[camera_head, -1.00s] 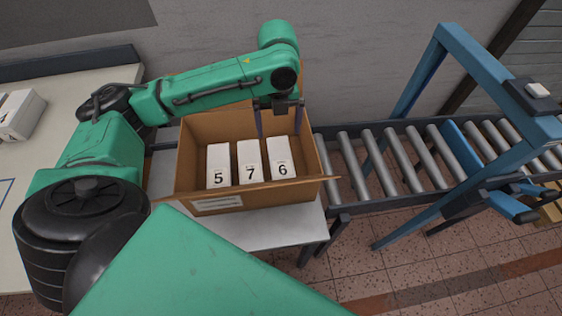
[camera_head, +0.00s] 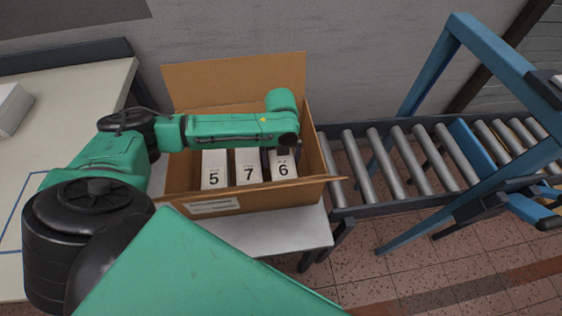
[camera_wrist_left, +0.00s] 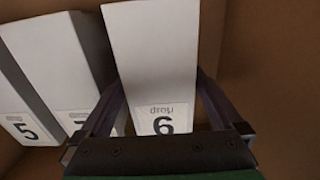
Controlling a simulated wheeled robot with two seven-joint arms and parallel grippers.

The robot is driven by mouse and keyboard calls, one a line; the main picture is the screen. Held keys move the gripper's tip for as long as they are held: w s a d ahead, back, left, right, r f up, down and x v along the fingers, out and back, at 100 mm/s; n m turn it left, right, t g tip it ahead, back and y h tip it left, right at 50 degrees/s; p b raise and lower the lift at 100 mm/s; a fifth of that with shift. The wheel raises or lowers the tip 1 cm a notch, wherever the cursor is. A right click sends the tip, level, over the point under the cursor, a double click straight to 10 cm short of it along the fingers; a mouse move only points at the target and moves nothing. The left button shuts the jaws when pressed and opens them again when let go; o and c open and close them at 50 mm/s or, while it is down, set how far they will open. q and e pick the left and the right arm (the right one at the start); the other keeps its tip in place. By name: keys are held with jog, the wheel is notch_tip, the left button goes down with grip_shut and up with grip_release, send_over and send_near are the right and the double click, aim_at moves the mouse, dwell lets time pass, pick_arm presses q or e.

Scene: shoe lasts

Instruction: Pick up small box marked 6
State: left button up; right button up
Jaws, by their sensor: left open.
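The small white box marked 6 (camera_head: 284,167) stands at the right end of a row inside an open cardboard carton (camera_head: 183,187). The boxes marked 5 (camera_head: 214,170) and 7 (camera_head: 249,168) stand to its left. My left gripper (camera_head: 283,151) is low over box 6, with its fingers mostly hidden by the wrist in the head view. In the left wrist view, the open fingers of the left gripper (camera_wrist_left: 160,88) straddle box 6 (camera_wrist_left: 150,45), one on each side. Whether they touch it I cannot tell. My right gripper is out of view.
The carton's walls and raised back flap (camera_head: 235,80) surround the row closely. A roller conveyor (camera_head: 410,160) with a blue frame (camera_head: 425,65) stands to the right. A pale table (camera_head: 60,110) with another white box (camera_head: 12,108) is on the left.

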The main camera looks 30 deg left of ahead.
pick_arm(q)
jog(key=shift+f, duration=0.15)
jog(key=c, duration=1.3)
jog(key=shift+o, duration=0.2)
